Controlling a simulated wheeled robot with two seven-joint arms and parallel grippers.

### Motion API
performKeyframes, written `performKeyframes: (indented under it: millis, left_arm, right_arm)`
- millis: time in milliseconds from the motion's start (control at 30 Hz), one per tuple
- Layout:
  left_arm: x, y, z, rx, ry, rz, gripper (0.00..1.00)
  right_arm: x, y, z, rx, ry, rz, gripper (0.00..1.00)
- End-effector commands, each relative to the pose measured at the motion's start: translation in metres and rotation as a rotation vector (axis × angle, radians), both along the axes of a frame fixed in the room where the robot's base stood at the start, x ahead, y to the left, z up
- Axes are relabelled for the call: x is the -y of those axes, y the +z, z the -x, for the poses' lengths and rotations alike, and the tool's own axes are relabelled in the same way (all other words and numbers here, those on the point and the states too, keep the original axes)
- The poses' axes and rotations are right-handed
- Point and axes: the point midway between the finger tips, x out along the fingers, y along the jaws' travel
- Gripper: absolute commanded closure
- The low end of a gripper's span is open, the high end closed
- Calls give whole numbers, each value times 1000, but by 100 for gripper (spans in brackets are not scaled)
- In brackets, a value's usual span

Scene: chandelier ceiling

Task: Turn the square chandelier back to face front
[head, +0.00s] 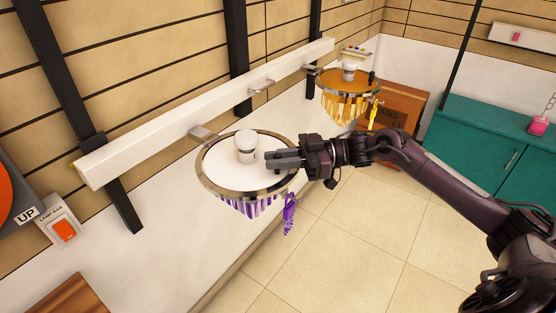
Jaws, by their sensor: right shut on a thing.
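A round chandelier with a white top, a metal rim and purple crystals (222,180) hangs beside the long white bar. A white knob (245,146) stands on its top, and a purple tag (289,214) hangs from its right side. My right gripper (276,158) reaches in from the right and is shut at the right rim of this chandelier, its fingertips short of the knob. The exact part between the fingers is hidden. A second round chandelier, amber and gold (343,102), hangs farther back. Neither looks square from here. My left gripper is not in view.
The white bar (215,108) runs along the wooden wall with black posts. A lamp bar switch (62,232) is at the left. A wooden crate (402,98) and teal cabinets (480,135) stand at the back right. The tiled floor is clear.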

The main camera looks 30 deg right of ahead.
Motion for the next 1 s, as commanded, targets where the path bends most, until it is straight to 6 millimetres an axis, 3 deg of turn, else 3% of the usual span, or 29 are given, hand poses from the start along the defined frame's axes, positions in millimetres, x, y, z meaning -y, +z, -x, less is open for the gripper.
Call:
performKeyframes:
  millis: [367, 400, 533, 833, 1000]
  left_arm:
    - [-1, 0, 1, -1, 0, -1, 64]
    - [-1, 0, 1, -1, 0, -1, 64]
    - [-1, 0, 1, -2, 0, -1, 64]
    - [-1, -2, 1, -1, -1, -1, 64]
    - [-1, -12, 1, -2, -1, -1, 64]
  right_arm:
    - [1, 2, -1, 7, -3, -1, 100]
    - [1, 2, -1, 8, -3, -1, 79]
    - [0, 1, -1, 5, -2, 0, 65]
    - [3, -1, 0, 2, -1, 0, 65]
    - [24, -4, 7, 0, -3, 3, 65]
